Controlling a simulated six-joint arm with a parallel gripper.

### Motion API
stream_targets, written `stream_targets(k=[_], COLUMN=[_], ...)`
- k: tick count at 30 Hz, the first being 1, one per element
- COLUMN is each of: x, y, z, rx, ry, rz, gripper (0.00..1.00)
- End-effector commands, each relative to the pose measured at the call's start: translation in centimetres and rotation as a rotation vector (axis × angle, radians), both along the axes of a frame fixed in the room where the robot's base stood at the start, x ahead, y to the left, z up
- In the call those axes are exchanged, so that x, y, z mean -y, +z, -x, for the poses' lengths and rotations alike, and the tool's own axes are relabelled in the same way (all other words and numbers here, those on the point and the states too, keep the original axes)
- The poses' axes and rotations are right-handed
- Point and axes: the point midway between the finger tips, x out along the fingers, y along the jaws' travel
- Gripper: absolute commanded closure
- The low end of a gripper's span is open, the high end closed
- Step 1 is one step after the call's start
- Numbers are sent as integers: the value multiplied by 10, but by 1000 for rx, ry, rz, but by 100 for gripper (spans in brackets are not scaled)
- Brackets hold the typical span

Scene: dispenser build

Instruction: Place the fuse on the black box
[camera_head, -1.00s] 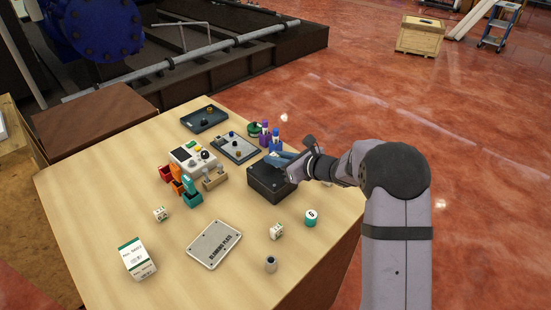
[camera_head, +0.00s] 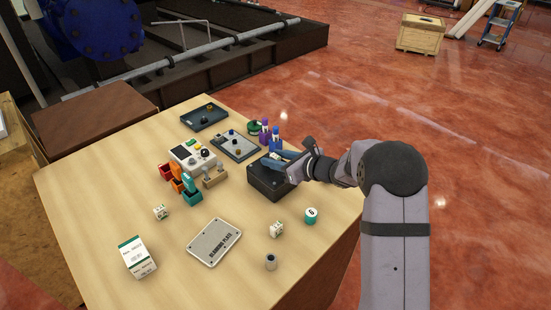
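The black box (camera_head: 268,184) stands near the right edge of the wooden table. My gripper (camera_head: 276,160), with blue-grey fingers, is over the top of the black box, reaching in from the right. The fingers hide part of the box top, and I cannot tell whether they touch it or hold anything. I cannot make out a fuse for certain; it may be hidden by the fingers or too small to tell.
Nearby are a grey panel (camera_head: 234,147), purple and blue bottles (camera_head: 275,140), a white control box (camera_head: 193,157) and coloured bins (camera_head: 192,198).

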Motion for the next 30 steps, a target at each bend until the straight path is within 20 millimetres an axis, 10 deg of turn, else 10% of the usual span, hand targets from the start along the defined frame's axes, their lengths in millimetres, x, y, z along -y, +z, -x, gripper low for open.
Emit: stream_targets(k=[30], x=[78], y=[47], z=[77], rx=[0], ry=[-1], rz=[0], gripper=[66])
